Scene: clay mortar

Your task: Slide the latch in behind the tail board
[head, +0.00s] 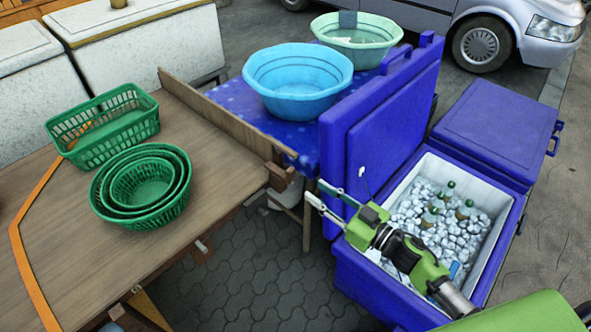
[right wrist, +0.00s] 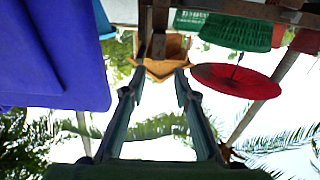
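The tail board (head: 215,115) is a long brown plank standing on edge along the right side of the wooden table. At its near end, by the table corner, is a brown wooden piece (head: 281,176) that may be the latch; I cannot make out its exact shape. My right gripper (head: 315,190) is open and empty, with its fingers pointing left towards that corner and a gap between. In the right wrist view its spread fingertips (right wrist: 158,82) face an orange-brown wooden piece (right wrist: 168,60); I cannot tell if they touch it. My left gripper is not in view.
Green baskets (head: 145,185) sit on the wooden table (head: 60,225). A blue basin (head: 298,82) stands on a blue-covered table behind the board. My right arm passes over an open blue cooler (head: 350,285) of ice and bottles; its raised lid (head: 380,130) stands close behind the gripper.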

